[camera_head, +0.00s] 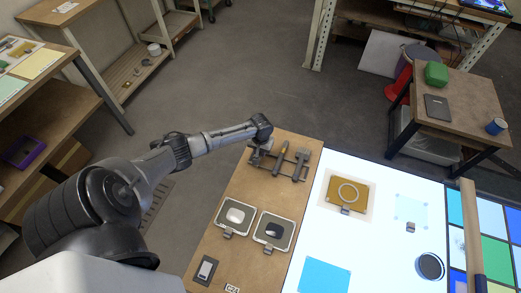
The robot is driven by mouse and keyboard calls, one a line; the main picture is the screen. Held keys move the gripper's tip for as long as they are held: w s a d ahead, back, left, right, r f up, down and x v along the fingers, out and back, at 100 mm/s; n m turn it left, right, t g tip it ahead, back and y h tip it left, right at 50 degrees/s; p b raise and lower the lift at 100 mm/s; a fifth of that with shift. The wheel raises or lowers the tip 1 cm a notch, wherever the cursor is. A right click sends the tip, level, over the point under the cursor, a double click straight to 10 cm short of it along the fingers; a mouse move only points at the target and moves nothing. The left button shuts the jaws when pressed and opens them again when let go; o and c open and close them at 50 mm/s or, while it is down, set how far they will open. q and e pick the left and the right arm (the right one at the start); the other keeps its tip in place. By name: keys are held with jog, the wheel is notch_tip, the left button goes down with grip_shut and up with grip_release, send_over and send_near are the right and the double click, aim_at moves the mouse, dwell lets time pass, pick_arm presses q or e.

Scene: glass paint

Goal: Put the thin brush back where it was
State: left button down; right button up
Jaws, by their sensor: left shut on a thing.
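My left gripper (260,150) is shut at the left end of the tool rack (272,166) on the wooden board, with the arm reaching in from the left. It is shut on what seems to be the thin brush, but the gripper and wrist hide most of it. I cannot tell if the brush touches the rack. Two other tools stand in the rack to the right: a dark slim one (283,151) and a wider one (301,163). My right gripper is out of view.
Two square trays, one with a white pad (234,216) and one with a dark pad (274,231), lie nearer on the board. The bright light table (385,250) adjoins it, holding an amber glass piece (333,188), a blue sheet (324,276) and a round dark dish (430,267).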

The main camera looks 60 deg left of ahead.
pick_arm(q)
jog(key=shift+f, duration=0.3)
dwell(0.7)
jog(key=shift+f, duration=0.3)
dwell(0.5)
jog(key=c, duration=0.9)
grip_release()
notch_tip(320, 180, up, 14)
jog(key=p, duration=0.4)
jog(key=shift+f, duration=0.1)
